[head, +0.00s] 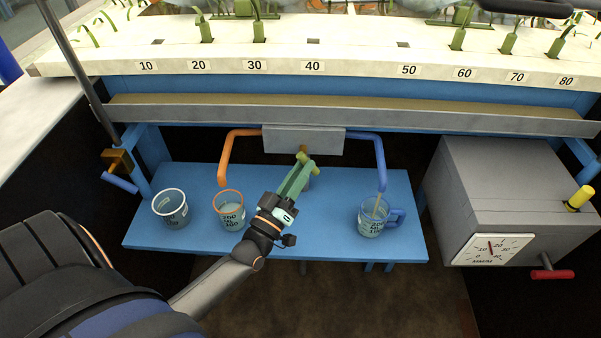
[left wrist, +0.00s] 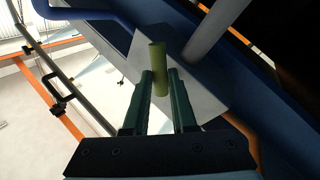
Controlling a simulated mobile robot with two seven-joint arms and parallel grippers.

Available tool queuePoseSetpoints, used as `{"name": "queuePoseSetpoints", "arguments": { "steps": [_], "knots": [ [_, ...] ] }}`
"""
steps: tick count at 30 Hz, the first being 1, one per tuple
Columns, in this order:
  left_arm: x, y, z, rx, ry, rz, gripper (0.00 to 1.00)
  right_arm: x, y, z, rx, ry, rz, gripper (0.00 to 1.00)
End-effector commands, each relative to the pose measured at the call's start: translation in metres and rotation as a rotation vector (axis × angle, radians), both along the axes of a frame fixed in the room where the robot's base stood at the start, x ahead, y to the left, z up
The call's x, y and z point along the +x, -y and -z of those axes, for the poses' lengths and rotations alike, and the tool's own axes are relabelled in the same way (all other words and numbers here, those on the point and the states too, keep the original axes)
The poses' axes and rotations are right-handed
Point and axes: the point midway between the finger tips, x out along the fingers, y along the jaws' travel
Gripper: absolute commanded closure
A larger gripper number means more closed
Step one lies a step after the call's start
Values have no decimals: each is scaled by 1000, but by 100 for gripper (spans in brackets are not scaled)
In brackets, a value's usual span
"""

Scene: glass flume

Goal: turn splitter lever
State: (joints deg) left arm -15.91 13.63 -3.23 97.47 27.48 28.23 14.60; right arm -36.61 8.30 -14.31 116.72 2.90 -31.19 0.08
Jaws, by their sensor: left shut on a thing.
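The grey splitter box (head: 280,139) hangs under the flume edge, with an orange pipe (head: 226,155) on its left and a blue pipe (head: 380,160) on its right. Its yellowish lever (head: 302,149) is mostly hidden by my gripper in the head view. In the left wrist view the lever (left wrist: 158,56) stands out from the box's pale plate (left wrist: 190,90). My left gripper (head: 305,162) has its green fingers shut on the lever, one on each side (left wrist: 160,78). A pale stream falls from the blue pipe into the blue-handled cup (head: 371,222). My right gripper is out of view.
An orange-rimmed cup (head: 231,218) with some liquid stands under the orange pipe on the blue shelf (head: 310,235). A clear cup (head: 171,212) stands further left. A grey box (head: 510,180) with a dial (head: 491,249) and red handle (head: 552,274) is at right.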

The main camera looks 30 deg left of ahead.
Motion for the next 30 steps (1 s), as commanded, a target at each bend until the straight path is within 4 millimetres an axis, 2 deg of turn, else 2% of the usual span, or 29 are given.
{"name": "queuePoseSetpoints", "arguments": {
  "steps": [1,13,14,21,30],
  "knots": [
    [1,-5,-11,-5,34,-11,100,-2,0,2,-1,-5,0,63],
    [1,-5,-12,-12,38,-11,100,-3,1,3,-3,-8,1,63],
    [1,-5,-12,-11,38,-12,74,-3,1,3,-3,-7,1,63],
    [1,-4,-10,-11,34,-9,47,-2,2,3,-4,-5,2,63],
    [-2,-3,-5,-10,23,-6,45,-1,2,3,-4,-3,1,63]
  ]
}}
